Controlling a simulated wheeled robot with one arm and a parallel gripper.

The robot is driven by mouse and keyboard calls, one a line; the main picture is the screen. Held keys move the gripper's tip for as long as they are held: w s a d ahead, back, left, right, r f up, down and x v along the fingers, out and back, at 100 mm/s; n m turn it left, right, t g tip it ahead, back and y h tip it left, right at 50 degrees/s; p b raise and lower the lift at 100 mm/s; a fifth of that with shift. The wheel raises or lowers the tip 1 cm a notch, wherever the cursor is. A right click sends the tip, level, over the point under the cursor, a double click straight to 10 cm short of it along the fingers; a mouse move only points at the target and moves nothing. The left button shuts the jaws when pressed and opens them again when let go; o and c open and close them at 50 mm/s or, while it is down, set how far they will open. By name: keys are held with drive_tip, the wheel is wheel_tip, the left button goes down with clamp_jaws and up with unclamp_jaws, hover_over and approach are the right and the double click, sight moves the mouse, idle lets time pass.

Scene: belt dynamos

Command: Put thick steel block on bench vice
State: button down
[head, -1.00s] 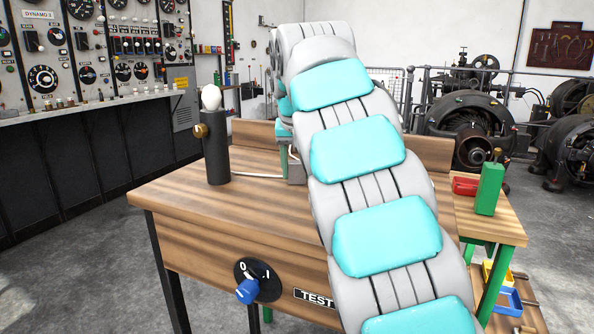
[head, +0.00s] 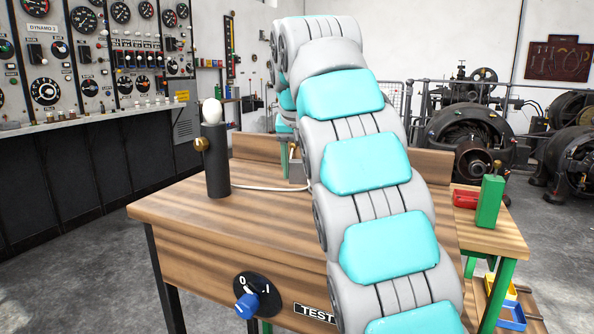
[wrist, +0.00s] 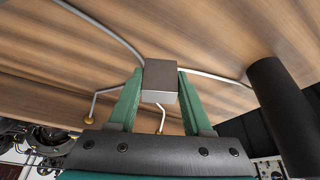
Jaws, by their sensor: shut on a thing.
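The thick steel block (wrist: 160,72) is a plain grey block between the two green fingers of my gripper (wrist: 160,84) in the wrist view. The fingers are shut on its sides. Wooden bench top fills the background behind it. In the head view a small part of the grey block (head: 297,171) shows beside my arm, near the back of the bench; my arm covers most of the gripper. I cannot make out the bench vice in either view.
A black post (head: 216,165) with a white bulb stands on the wooden bench (head: 190,208), left of my arm; the bench is clear in front of it. A pale cable runs from the post.

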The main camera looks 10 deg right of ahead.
drive_tip(key=s, duration=0.5)
drive_tip(key=s+r+b, duration=0.1)
drive_tip(key=s, duration=0.4)
drive_tip(key=s+b, duration=0.1)
drive_tip(key=s, duration=0.4)
drive_tip(key=shift+a+r, duration=0.1)
drive_tip(key=shift+r, duration=0.1)
